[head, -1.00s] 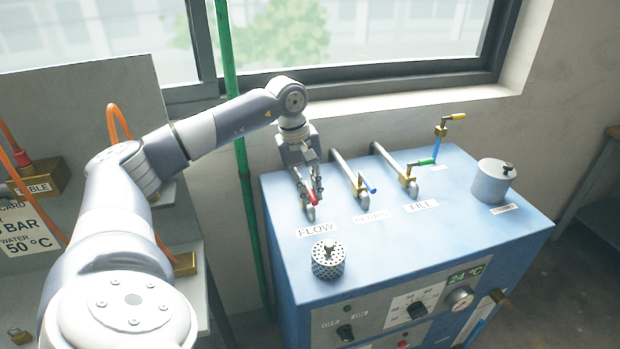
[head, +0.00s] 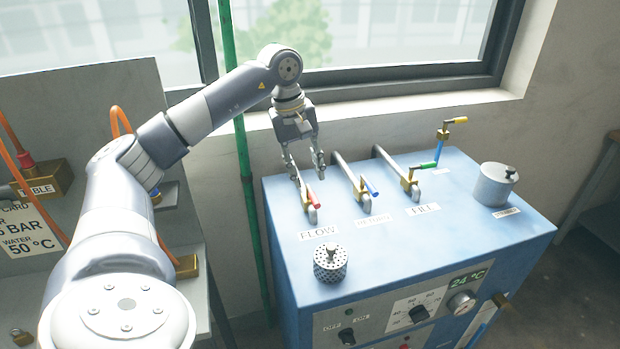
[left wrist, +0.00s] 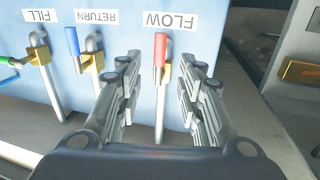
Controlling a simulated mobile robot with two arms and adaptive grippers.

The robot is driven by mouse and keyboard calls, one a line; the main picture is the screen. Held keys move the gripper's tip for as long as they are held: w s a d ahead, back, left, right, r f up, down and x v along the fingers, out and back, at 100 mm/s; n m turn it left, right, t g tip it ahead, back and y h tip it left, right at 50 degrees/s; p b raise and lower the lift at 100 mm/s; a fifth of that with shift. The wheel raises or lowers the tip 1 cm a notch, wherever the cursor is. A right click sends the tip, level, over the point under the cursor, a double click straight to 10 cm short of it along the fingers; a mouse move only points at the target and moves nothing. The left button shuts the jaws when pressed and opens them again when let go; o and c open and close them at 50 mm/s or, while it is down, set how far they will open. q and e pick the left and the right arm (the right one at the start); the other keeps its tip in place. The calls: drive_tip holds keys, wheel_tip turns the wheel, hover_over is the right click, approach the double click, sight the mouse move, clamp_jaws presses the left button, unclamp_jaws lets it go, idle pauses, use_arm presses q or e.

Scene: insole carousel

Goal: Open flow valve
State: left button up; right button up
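The flow valve has a red handle (head: 315,199) on a brass body at the end of a grey pipe, behind the FLOW label (head: 319,233) on the blue machine top. In the left wrist view the red handle (left wrist: 160,52) lies roughly in line with its pipe. My left gripper (head: 309,178) is open and empty, just above and behind the handle. In the left wrist view its fingers (left wrist: 158,88) are spread to either side of the valve's pipe, with the handle past the tips. My right gripper is not in view.
The return valve with a blue handle (head: 370,187) stands close to the right. The fill valve has a green handle (head: 427,165). A perforated metal cylinder (head: 330,265) stands in front of the FLOW label. A green vertical pipe (head: 243,170) and window lie behind.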

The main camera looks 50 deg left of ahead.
use_arm(q)
drive_tip(key=r, duration=0.3)
drive_tip(key=s+r, duration=0.1)
drive_tip(key=r, duration=0.1)
drive_tip(key=shift+a+r, duration=0.1)
drive_tip(key=shift+a, duration=0.15)
idle(0.3)
